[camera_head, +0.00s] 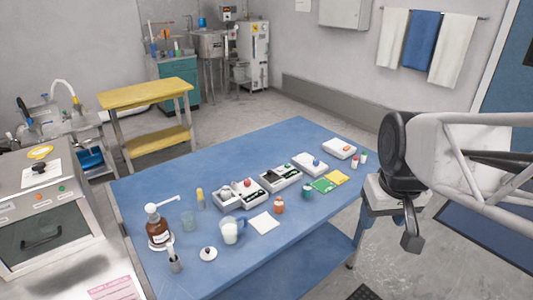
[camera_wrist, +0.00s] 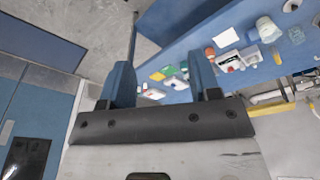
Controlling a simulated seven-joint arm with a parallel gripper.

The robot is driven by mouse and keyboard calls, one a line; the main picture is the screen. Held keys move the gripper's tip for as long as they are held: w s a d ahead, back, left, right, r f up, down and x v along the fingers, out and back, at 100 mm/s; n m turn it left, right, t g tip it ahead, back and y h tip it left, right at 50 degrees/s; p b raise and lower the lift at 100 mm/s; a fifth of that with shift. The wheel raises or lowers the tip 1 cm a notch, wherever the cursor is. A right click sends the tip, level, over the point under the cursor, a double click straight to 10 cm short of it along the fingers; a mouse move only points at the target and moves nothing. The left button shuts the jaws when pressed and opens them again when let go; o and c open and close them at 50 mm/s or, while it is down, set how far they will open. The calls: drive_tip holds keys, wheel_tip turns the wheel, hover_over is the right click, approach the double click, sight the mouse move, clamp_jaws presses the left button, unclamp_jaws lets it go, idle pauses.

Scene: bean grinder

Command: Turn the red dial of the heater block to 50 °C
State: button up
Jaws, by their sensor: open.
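A white and grey block with a red dial (camera_head: 248,184) stands in the row of devices on the blue table and looks like the heater block. The dial's setting is too small to read. Another white device (camera_head: 340,148) at the far right end of the row has a small reddish spot on top. My gripper (camera_head: 411,236) is off the table's right side, well away from the row. In the wrist view its two blue fingers (camera_wrist: 160,62) are apart with nothing between them. A white device with a red part (camera_wrist: 229,63) shows beyond the fingers.
The blue table (camera_head: 300,228) also holds a brown pump bottle (camera_head: 158,230), a beaker (camera_head: 230,232), a small orange-red bottle (camera_head: 279,205), and green and yellow pads (camera_head: 324,184). A white device with a blue knob (camera_head: 310,165) stands in the row. The table's front right is clear.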

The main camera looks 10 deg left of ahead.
drive_tip(key=w+a+n, duration=0.2)
drive_tip(key=w+a, duration=0.1)
drive_tip(key=w, duration=0.4)
drive_tip(key=w+a+n, duration=0.2)
drive_tip(key=w+a, duration=0.2)
drive_tip(key=w, duration=0.4)
drive_tip(key=n+g, duration=0.2)
drive_tip(key=n, duration=0.8)
hover_over(247, 181)
wheel_tip(247, 181, down, 20)
drive_tip(key=shift+r, duration=0.15)
drive_tip(key=shift+f, duration=3.9)
drive_tip(key=c, duration=0.9)
